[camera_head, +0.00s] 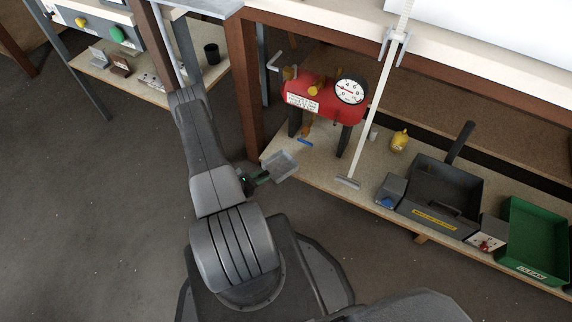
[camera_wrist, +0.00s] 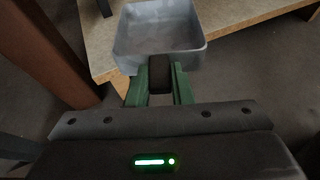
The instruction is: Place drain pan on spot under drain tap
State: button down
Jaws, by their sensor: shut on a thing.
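The drain pan (camera_head: 284,163) is a shallow grey open tray with a short dark handle. My gripper (camera_head: 262,177) is shut on this handle. In the wrist view, the green fingers of my gripper (camera_wrist: 160,92) close on both sides of the handle, and the pan (camera_wrist: 160,36) extends beyond them, looking empty. The pan is at the front edge of the low shelf; I cannot tell if it touches it. The red tank (camera_head: 318,97) stands on dark legs behind. An orange part, apparently the drain tap (camera_head: 306,130), hangs below it, above a blue mark (camera_head: 305,142) on the shelf.
A brown post (camera_head: 243,85) stands close left of the pan. A pale upright bar (camera_head: 367,115) stands right of the tank. Further right are a yellow bottle (camera_head: 399,140), a dark bin (camera_head: 440,190) and a green bin (camera_head: 535,240). The shelf (camera_head: 325,165) is clear before the tank.

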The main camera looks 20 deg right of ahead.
aim_at(285, 165)
jog(key=w+d, duration=0.1)
jog(key=d, duration=0.3)
jog(key=w+d+b, duration=0.1)
jog(key=d, duration=0.2)
jog(key=w+d, duration=0.1)
jog(key=d, duration=0.3)
jog(key=shift+w+d+b, duration=0.35)
jog(key=shift+w+b, duration=0.05)
jog(key=shift+f+b, duration=0.6)
jog(key=shift+f, duration=1.15)
jog(key=shift+f, duration=0.15)
jog(key=c, duration=1.3)
grip_release()
jog(key=shift+a+r, duration=0.2)
jog(key=shift+r, duration=0.1)
jog(key=p+v, duration=0.2)
jog(key=v, duration=0.9)
jog(key=shift+s+a+p, duration=0.1)
jog(key=shift+a+p, duration=0.2)
